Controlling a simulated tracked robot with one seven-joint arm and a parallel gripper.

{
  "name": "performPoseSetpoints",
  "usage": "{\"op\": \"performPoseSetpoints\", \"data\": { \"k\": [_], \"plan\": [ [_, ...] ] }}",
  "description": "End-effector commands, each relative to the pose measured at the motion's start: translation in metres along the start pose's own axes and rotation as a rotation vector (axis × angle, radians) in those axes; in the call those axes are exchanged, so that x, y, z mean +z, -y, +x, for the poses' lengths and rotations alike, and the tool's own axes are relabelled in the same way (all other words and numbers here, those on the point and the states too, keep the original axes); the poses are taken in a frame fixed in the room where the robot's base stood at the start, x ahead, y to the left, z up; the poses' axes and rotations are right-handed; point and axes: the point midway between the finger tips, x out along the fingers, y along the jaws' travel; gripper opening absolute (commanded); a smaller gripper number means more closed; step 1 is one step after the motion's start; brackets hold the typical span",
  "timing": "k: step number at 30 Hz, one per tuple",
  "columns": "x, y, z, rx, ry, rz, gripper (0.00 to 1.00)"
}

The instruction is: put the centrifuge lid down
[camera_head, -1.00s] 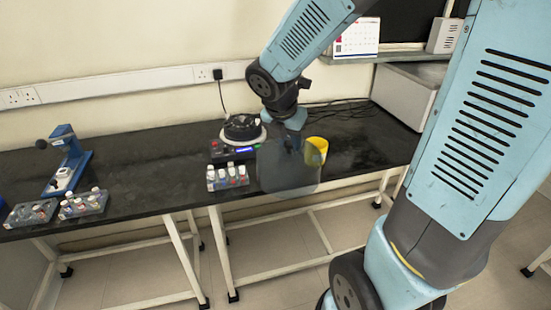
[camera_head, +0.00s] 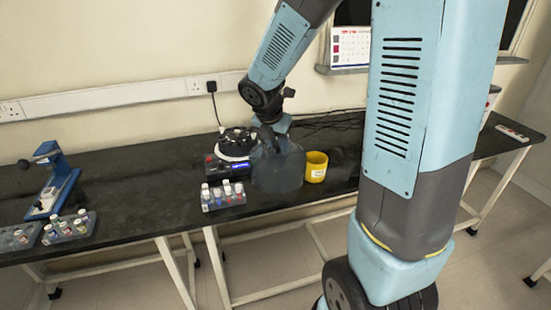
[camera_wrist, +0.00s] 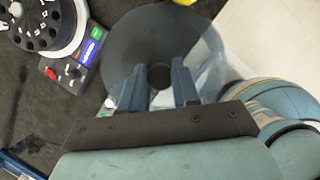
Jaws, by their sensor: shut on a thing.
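The centrifuge lid (camera_head: 278,172) is a see-through grey dome with a dark top, and it also shows in the wrist view (camera_wrist: 135,38). My gripper (camera_wrist: 160,74) is shut on the lid's small central knob. The lid looks upright, over the bench just right of the centrifuge. I cannot tell whether its rim touches the bench. The centrifuge (camera_head: 237,143) is white with an uncovered black rotor and a lit blue display; it also shows in the wrist view (camera_wrist: 42,22). In the head view the fingers are mostly hidden behind the lid and wrist.
A yellow cup (camera_head: 315,167) stands close right of the lid. A rack of capped vials (camera_head: 223,196) sits to its front left. A blue press-like device (camera_head: 52,180) and more vial racks (camera_head: 70,228) are far left. The dark bench (camera_head: 150,190) is clear between.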

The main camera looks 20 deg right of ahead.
Motion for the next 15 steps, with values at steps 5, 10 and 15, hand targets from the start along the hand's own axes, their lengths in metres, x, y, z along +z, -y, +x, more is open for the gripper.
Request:
{"op": "performPoseSetpoints", "data": {
  "k": [5, 10, 15],
  "plan": [
    [0.009, -0.013, 0.026, -0.002, -0.002, -0.001, 0.0],
    [0.014, -0.023, 0.051, -0.002, -0.002, -0.001, 0.0],
    [0.018, -0.03, 0.067, 0.0, -0.001, -0.001, 0.0]
  ]
}}
